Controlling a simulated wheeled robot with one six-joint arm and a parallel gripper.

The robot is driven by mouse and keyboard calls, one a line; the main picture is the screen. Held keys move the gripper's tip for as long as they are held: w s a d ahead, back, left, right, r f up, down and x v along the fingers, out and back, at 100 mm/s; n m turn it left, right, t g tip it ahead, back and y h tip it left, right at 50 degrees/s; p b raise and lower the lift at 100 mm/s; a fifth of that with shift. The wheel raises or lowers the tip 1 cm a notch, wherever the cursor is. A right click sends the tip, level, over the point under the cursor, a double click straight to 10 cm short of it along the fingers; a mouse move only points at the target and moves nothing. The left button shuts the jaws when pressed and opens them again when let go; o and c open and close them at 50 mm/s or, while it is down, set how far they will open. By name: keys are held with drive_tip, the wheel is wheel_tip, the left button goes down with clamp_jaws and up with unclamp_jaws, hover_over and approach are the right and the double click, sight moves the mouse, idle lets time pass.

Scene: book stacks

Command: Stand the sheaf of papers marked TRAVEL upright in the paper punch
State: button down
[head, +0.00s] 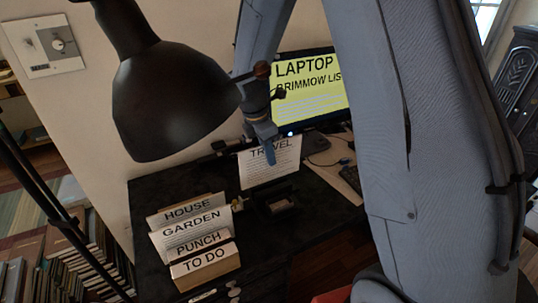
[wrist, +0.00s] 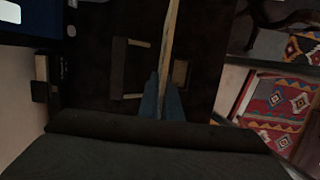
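The white sheaf marked TRAVEL (head: 270,172) is upright in the head view, with its printed face towards the camera. My gripper (head: 269,153) is shut on its top edge. In the wrist view, the sheaf (wrist: 170,35) shows edge-on as a thin pale strip between my blue fingertips (wrist: 161,100). A low black device with a pale patch, apparently the paper punch (head: 276,207), sits on the desk just in front of and below the sheaf. I cannot tell whether the sheaf's lower edge touches it or the desk.
A rack (head: 205,262) at the desk's front left holds several labelled sheaves. A black lamp (head: 170,100) hangs at upper left. A monitor (head: 308,88) with a yellow screen stands behind. The black desk (head: 150,190) has some bare room at left.

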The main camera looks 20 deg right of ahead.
sight(270, 176)
drive_tip(key=shift+f+b, duration=1.65)
drive_tip(key=shift+f, duration=0.35)
drive_tip(key=shift+f+b, duration=0.6)
drive_tip(key=shift+f, duration=1.3)
drive_tip(key=c, duration=1.9)
unclamp_jaws()
drive_tip(key=b+v, duration=0.1)
drive_tip(key=v, duration=0.6)
drive_tip(key=shift+a+r, duration=0.1)
drive_tip(key=shift+r, duration=0.3)
